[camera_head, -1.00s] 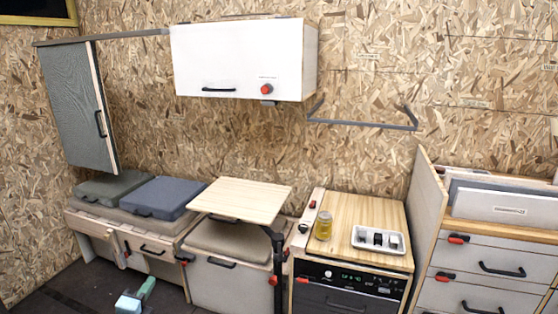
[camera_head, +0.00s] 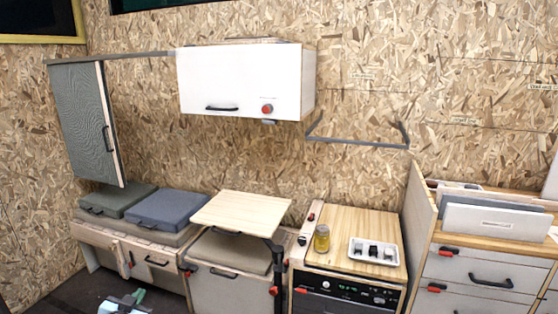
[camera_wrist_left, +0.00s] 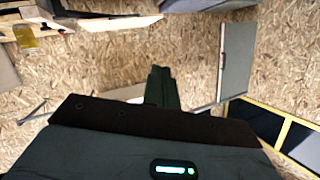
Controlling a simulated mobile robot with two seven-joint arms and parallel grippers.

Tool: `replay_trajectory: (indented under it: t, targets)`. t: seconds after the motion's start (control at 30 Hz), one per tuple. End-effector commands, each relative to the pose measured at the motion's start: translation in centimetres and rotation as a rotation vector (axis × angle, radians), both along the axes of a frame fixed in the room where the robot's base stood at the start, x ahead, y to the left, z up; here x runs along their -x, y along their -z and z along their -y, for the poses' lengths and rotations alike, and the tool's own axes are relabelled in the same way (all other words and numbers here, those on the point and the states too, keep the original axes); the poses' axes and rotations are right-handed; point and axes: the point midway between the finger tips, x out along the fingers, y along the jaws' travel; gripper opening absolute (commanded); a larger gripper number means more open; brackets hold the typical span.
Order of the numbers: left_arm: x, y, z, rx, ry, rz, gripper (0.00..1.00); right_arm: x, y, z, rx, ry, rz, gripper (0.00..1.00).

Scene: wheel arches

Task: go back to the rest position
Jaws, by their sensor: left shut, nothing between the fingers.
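My left gripper (camera_head: 138,295) shows at the bottom left edge of the head view, partly cut off, in front of the low bench. Its dark green fingers are together with nothing between them. In the left wrist view the shut fingers (camera_wrist_left: 159,86) stand up from the dark gripper body, with chipboard wall behind them. My right gripper is in neither view.
A bench with cushions (camera_head: 166,209), a small wooden table top (camera_head: 241,211) and a counter with a jar (camera_head: 322,238) and white tray (camera_head: 374,252) line the wall. A white cabinet (camera_head: 240,82) hangs above. Drawers (camera_head: 480,270) stand right. Dark floor shows at lower left.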

Motion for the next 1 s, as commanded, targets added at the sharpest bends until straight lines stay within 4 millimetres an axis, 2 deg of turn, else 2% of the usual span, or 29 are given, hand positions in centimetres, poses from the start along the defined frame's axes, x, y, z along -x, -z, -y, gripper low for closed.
replay_trajectory:
  t: [0.03,0.17,0.27,0.37,0.5,0.6,0.8,0.9,1.0]
  targets:
    - [1.3,1.7,0.8,0.006,0.011,-0.023,0.0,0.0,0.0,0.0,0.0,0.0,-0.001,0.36]
    - [4.4,4.9,2.7,0.022,0.035,-0.069,0.0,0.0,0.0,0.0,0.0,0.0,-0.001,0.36]
    - [7.6,7.8,4.4,0.042,0.054,-0.113,0.0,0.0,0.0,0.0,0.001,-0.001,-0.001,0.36]
    - [11.7,10.8,6.4,0.068,0.075,-0.165,0.0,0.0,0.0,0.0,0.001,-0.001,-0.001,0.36]
    - [18.7,14.6,9.3,0.117,0.1,-0.248,0.0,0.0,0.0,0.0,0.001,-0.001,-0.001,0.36]
    - [23.8,16.5,11.3,0.155,0.111,-0.307,0.0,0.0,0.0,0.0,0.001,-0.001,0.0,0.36]
    - [34.0,18.5,14.7,0.236,0.116,-0.42,0.0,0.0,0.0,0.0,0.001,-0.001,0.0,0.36]
    - [38.2,18.7,15.9,0.27,0.111,-0.468,0.0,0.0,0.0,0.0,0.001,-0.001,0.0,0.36]
    - [41.2,18.5,16.7,0.295,0.104,-0.502,0.0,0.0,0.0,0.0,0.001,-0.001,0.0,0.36]
